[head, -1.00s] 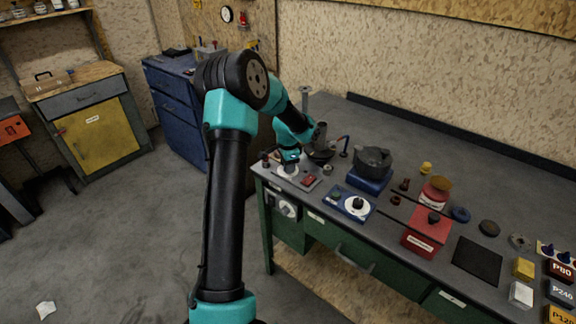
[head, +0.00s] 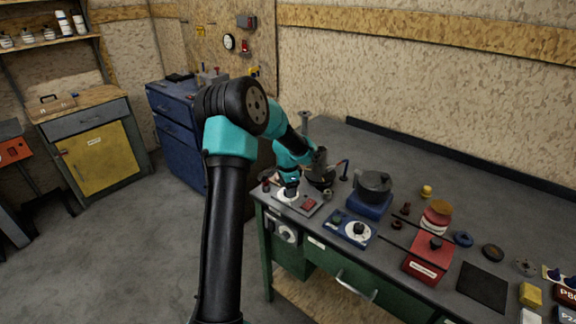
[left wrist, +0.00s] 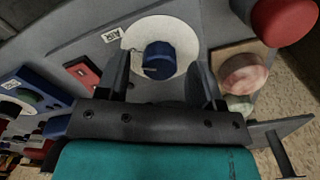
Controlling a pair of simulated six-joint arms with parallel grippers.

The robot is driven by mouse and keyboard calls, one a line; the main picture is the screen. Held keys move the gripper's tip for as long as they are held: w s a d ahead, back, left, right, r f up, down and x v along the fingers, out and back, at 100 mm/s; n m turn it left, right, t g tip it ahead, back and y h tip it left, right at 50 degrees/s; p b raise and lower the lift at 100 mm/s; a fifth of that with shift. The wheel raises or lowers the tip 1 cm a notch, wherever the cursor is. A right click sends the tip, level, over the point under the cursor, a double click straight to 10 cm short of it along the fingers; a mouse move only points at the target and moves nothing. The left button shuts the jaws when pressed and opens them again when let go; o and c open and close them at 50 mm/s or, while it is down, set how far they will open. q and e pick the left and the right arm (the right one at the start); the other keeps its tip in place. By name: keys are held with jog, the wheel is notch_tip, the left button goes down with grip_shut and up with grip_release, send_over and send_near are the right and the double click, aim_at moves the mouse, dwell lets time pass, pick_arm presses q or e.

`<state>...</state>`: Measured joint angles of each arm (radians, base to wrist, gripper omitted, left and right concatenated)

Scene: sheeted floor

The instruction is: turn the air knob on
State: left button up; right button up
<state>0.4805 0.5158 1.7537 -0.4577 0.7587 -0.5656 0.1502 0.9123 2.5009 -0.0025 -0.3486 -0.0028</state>
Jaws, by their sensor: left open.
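The air knob is a blue knob (left wrist: 159,60) on a round white dial with an AIR label (left wrist: 109,35), seen in the left wrist view. In the head view, the dial (head: 286,196) sits on a grey panel at the bench's near left corner, with the knob hidden under my gripper. My left gripper (left wrist: 163,72) is open, its dark fingers standing to either side of the knob in the left wrist view. Whether they touch it cannot be told. In the head view, the left gripper (head: 290,187) points down over the dial. My right gripper is not in view.
A red switch (left wrist: 83,73) lies beside the dial on the panel. A blue box with a white dial (head: 349,229) and a dark pot on a blue base (head: 371,205) stand to the right. A red box (head: 428,258) is farther right.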

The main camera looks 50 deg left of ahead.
pick_arm(q)
notch_tip(320, 180, up, 16)
jog(key=shift+r, duration=0.25)
dwell(0.6)
